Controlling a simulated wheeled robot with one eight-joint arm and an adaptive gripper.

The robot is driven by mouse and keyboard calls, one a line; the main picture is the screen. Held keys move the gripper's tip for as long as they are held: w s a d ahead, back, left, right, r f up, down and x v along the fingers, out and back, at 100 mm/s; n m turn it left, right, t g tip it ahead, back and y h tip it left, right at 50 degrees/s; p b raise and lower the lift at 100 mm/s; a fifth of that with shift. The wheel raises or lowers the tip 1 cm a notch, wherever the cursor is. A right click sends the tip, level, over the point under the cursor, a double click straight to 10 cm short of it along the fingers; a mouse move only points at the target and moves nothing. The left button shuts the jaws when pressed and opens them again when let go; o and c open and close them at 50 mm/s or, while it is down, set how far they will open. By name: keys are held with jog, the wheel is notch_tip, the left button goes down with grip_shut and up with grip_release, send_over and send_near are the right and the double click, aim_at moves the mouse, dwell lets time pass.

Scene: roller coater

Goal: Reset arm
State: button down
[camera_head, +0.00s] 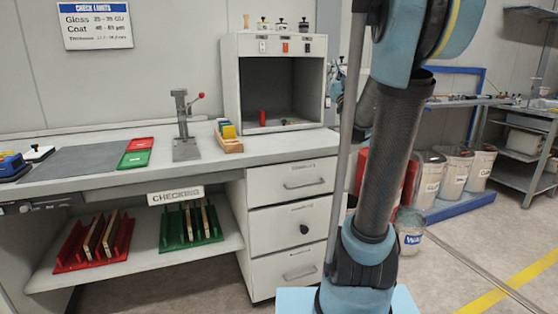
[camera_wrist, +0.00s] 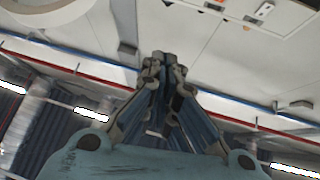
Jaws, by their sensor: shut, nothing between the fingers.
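My gripper (camera_wrist: 163,62) shows in the wrist view with its fingers drawn together. It is shut and holds nothing. Behind it in that view are a pale wall or ceiling surface, blue and red pipes, and bright lamps. In the head view my blue and black arm stands upright on the right side, and its upper end runs out of the top of the picture. The gripper cannot be made out in the head view.
A grey workbench (camera_head: 85,180) carries an open-fronted cabinet (camera_head: 230,90), a press stand (camera_head: 184,125) and red (camera_head: 139,144) and green (camera_head: 134,159) plates. Red (camera_head: 70,250) and green (camera_head: 178,238) racks sit below. Buckets (camera_head: 456,172) stand behind my arm.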

jog(key=s+d+f+m+g+h, duration=0.1)
jog(key=s+f+g+h, duration=0.2)
jog(key=f, duration=0.5)
jog(key=s+d+f+m+g+h, duration=0.1)
jog(key=s+f+g, duration=0.1)
jog(key=f+g, duration=0.45)
jog(key=s+d+f+m+g+h, duration=0.1)
jog(key=s+f+g+h, duration=0.15)
jog(key=f, duration=0.75)
jog(key=s+a+f+n+g+y, duration=0.1)
jog(key=s+f+g, duration=0.4)
jog(key=s+f, duration=0.5)
jog(key=s+a+f+n+g+y, duration=0.1)
jog(key=s+a+f+g, duration=0.2)
jog(key=s, duration=1.5)
notch_tip(320, 180, down, 7)
jog(key=g, duration=0.3)
jog(key=shift+a, duration=0.15)
jog(key=shift+w, duration=0.15)
jog(key=shift+w+f, duration=0.15)
jog(key=shift+w, duration=0.2)
